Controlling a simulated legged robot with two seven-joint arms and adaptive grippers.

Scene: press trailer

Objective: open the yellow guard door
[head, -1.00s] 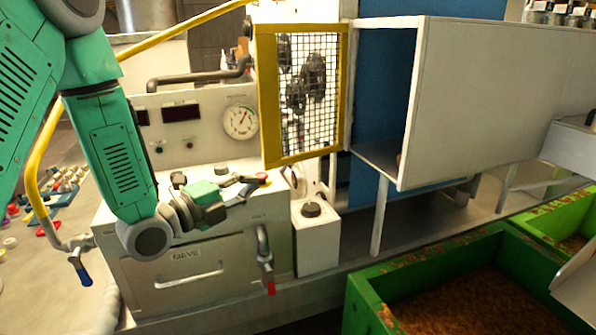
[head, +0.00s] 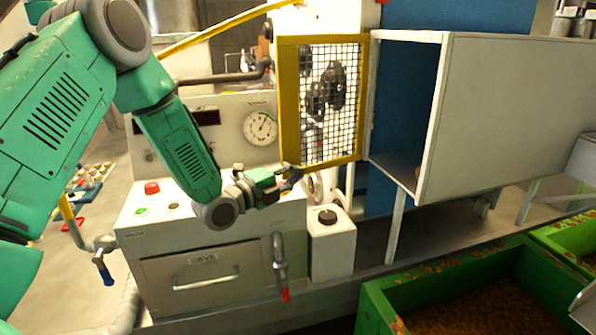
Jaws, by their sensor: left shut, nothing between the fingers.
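The yellow guard door (head: 288,105) is an upright yellow frame with dark wire mesh, at the upper middle of the head view. Dark round machine parts show behind its mesh. I cannot tell whether it is fully closed. My left gripper (head: 292,181) is shut and empty, with its fingertips close to the door's lower left corner. From this view I cannot tell whether they touch the frame. My right gripper is not in view.
A light control cabinet (head: 200,245) with a red button (head: 152,187) and a gauge (head: 260,128) stands below my left forearm. A large grey box-shaped housing (head: 520,110) stands right of the door. Green bins (head: 375,305) fill the lower right. A white block (head: 332,248) stands below the door.

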